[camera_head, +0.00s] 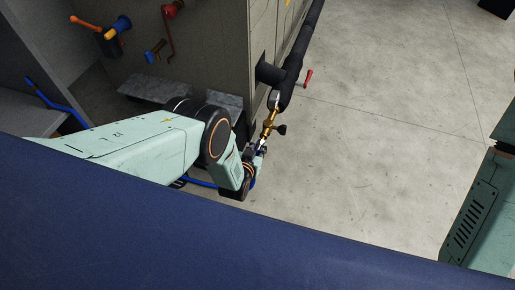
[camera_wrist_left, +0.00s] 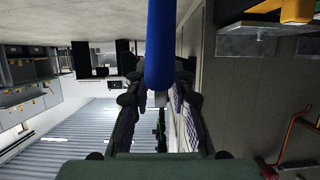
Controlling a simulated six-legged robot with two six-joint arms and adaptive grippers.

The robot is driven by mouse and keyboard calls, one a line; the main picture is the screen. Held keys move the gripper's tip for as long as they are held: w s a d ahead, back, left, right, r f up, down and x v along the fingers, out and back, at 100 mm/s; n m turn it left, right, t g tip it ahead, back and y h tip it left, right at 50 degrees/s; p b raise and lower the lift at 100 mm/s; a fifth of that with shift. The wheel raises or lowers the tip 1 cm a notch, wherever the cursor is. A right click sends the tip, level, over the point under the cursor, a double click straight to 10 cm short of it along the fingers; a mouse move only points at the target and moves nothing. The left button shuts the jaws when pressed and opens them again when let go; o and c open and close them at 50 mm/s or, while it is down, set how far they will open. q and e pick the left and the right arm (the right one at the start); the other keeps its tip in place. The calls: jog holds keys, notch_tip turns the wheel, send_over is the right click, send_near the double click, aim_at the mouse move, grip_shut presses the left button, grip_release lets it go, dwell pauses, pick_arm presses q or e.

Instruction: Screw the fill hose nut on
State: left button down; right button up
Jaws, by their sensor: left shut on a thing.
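My left gripper (camera_head: 261,151) is at the lower end of the brass valve (camera_head: 268,122), which hangs from a black insulated pipe. In the left wrist view my gripper (camera_wrist_left: 160,100) is shut on the end of the blue fill hose (camera_wrist_left: 160,45), where a small grey piece shows between the fingers. The nut itself is mostly hidden by the fingers. The blue hose also shows below my left arm in the head view (camera_head: 202,184). I cannot tell whether the nut touches the valve. My right gripper is out of view.
The black pipe (camera_head: 293,72) runs along the grey cabinet (camera_head: 210,60), with a red lever (camera_head: 308,78) on its side. Valves with orange, blue and red handles (camera_head: 112,28) are on the cabinet at the upper left.

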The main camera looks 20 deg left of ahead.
pick_arm(q)
jog(key=shift+w, duration=0.65)
jog(key=c, duration=1.3)
grip_release()
jog(key=shift+c, duration=0.2)
